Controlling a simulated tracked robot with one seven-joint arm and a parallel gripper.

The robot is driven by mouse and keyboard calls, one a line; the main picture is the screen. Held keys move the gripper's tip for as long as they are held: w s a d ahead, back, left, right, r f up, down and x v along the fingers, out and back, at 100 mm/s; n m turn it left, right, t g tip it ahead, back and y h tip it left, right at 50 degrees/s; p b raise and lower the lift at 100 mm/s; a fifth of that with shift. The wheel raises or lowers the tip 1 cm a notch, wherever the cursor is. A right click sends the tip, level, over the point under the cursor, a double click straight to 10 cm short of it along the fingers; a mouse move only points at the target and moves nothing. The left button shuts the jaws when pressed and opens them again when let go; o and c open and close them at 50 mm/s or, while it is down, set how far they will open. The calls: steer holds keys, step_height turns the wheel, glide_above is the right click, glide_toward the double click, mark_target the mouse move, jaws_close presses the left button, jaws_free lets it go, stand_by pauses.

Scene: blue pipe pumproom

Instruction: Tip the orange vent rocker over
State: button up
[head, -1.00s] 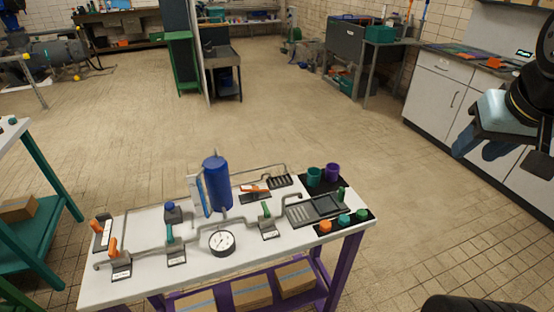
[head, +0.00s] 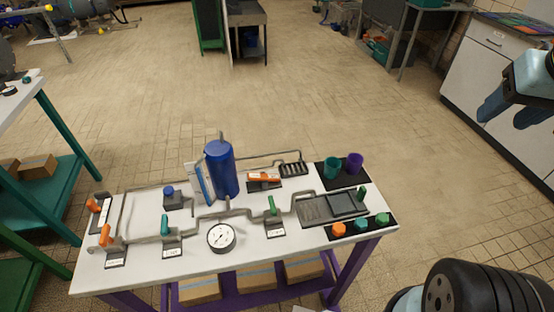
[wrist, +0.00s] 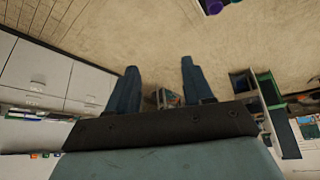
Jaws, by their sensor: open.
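One is a flat orange bar (head: 264,177) on a dark base at the back, right of the blue tank. My gripper (head: 510,108) is open and empty at the upper right, well away from the bench. In the wrist view its fingers (wrist: 160,75) stand apart over the floor.
The blue tank (head: 220,170), grey pipes, a gauge (head: 221,237), green levers (head: 271,206) and teal and purple cups (head: 354,163) crowd the bench. A teal-legged table (head: 60,130) stands left. The floor between is clear.

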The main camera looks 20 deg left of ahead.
steer(key=w+a+f+n+g+h, duration=0.1)
steer(key=w+a+f+n+g, duration=0.1)
steer(key=w+a+f+n, duration=0.55)
steer(key=n+g+y, duration=0.5)
steer(key=n+g, duration=0.1)
steer(key=n, duration=1)
glide_toward(268, 175)
steer(key=shift+x, duration=4.3)
jaws_close()
